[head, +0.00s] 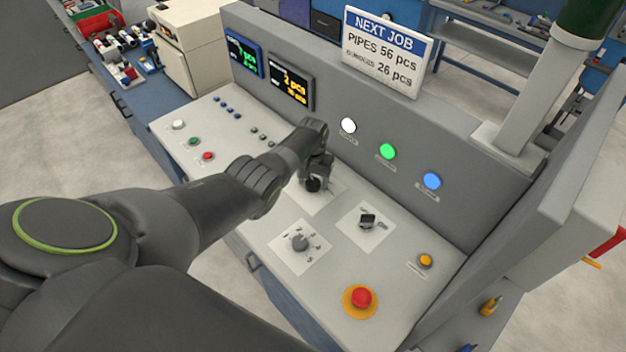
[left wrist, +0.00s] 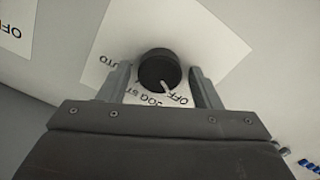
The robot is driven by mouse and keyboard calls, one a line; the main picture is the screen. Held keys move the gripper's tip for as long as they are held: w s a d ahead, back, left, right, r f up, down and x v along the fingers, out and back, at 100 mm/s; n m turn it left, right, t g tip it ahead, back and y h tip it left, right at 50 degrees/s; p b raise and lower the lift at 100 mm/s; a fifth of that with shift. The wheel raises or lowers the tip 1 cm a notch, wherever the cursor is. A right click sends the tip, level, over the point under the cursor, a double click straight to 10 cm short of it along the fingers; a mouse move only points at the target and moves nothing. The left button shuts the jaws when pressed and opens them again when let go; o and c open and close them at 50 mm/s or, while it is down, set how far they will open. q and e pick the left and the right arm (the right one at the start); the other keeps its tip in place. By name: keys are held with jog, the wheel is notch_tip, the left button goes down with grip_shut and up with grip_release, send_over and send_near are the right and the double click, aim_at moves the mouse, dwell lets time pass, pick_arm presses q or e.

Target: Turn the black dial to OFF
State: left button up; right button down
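The black dial (left wrist: 158,66) is round, on a white label plate (left wrist: 208,30) with upside-down lettering that includes AUTO, JOG and OFF. Its white pointer mark aims down and right, toward the word OFF. My left gripper (left wrist: 160,82) is over the dial with one finger on each side. Narrow gaps show between the fingers and the dial, so it is open around it. In the head view my left gripper (head: 317,172) is over the dial (head: 313,185), which it partly hides. My right gripper is not in view.
The console also has a grey dial (head: 300,243), a black switch (head: 367,220), a red mushroom button (head: 361,297) and a yellow button (head: 425,261) nearby. White, green and blue lamps (head: 387,151) are on the upright panel behind my gripper.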

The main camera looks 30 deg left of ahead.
aim_at(313, 182)
pick_arm(q)
jog(key=shift+o, duration=0.2)
jog(key=shift+r+b, duration=0.35)
jog(key=shift+r, duration=0.85)
notch_tip(313, 182, up, 15)
jog(key=b, duration=0.2)
jog(key=shift+s+f, duration=0.1)
jog(key=shift+f, duration=0.05)
